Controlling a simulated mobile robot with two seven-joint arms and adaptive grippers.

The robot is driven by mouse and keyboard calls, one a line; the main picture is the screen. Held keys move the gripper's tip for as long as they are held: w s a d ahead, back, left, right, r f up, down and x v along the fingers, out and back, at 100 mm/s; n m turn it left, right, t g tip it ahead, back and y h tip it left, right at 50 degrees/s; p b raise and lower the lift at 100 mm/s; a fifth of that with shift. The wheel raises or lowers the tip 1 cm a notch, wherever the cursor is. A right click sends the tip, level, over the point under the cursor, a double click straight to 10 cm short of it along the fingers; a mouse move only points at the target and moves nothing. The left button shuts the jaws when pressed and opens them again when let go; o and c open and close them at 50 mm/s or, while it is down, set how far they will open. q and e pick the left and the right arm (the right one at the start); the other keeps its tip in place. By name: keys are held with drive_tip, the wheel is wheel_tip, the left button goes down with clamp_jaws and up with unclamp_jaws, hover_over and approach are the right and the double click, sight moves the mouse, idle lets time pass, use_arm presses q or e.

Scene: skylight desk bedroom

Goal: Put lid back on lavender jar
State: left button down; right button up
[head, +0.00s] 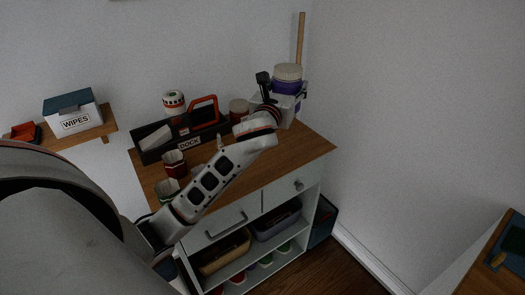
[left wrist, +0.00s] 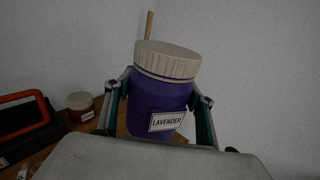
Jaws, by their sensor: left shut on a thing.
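The lavender jar (head: 287,86) is purple and stands at the back right of the wooden cabinet top. In the left wrist view the jar (left wrist: 158,105) shows its LAVENDER label. A cream ribbed lid (left wrist: 168,60) sits on top of the jar, with a thin dark line under its edge; it also shows in the head view (head: 288,71). I cannot tell if the lid is fully seated. My left gripper (left wrist: 160,112) is shut on the jar's body below the lid, one finger on each side. In the head view my own wrist partly hides the gripper. My right gripper is not in view.
A wooden post (head: 300,38) rises behind. The cabinet top's right front (head: 305,152) is clear.

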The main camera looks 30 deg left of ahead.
use_arm(q)
drive_tip(key=a+n+g+y, duration=0.1)
drive_tip(key=a+y, duration=0.3)
drive_tip(key=a, duration=0.5)
drive_tip(key=shift+w+n+g, duration=0.3)
drive_tip(key=shift+w+n, duration=0.1)
drive_tip(key=shift+n, duration=0.4)
wheel_tip(320, 180, down, 16)
drive_tip(key=b, duration=0.3)
drive_tip(key=shift+b, duration=0.35)
drive_tip(key=shift+d+f+b, duration=0.1)
drive_tip(key=shift+f+b, duration=0.65)
drive_tip(key=shift+f, duration=1.3)
